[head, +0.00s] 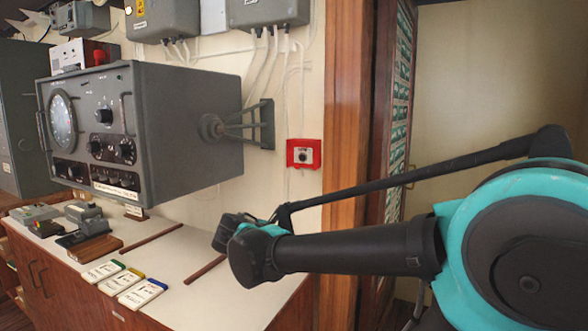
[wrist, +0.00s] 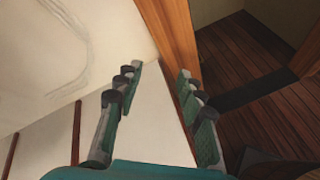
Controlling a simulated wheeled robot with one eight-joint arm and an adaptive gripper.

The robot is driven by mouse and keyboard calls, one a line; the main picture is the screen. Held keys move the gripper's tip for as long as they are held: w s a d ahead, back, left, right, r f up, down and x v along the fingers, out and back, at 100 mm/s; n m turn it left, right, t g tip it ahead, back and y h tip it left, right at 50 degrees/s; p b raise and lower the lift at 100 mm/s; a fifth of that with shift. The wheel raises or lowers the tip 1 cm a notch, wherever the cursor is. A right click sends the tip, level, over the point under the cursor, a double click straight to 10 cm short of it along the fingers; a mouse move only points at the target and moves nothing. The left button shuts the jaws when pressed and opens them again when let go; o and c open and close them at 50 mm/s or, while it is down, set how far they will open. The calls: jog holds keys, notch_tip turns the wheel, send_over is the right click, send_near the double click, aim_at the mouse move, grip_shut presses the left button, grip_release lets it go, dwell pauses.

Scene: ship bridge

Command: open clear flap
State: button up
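A small red box (head: 303,153) with a pale face and a dark round knob or button is fixed to the cream wall, left of the wooden post. I cannot make out a clear flap on it at this size. My gripper (wrist: 158,78) is open in the wrist view, with nothing between its fingers. In the head view my arm's end is over the counter, below and left of the red box and apart from it; the fingers are mostly hidden there. The red box is not visible in the wrist view.
A large grey radar unit (head: 140,130) juts from the wall on the left. The white counter (head: 185,250) below holds several coloured cards (head: 122,284) and dark strips. A wooden post (head: 345,120) stands right of the red box. Dark floorboards (wrist: 245,70) lie beyond the counter's edge.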

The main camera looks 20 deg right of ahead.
jog(key=w+a+r+n+t+h, duration=0.2)
jog(key=a+r+n, duration=0.15)
jog(key=r, duration=0.55)
jog(key=w+a+r+n+t+h, duration=0.1)
jog(key=w+a+r+n+t, duration=0.15)
jog(key=r+n, duration=0.45)
jog(key=m, duration=0.2)
send_near(296, 166)
jog(key=x, duration=0.9)
jog(key=shift+s+r, duration=0.1)
grip_shut()
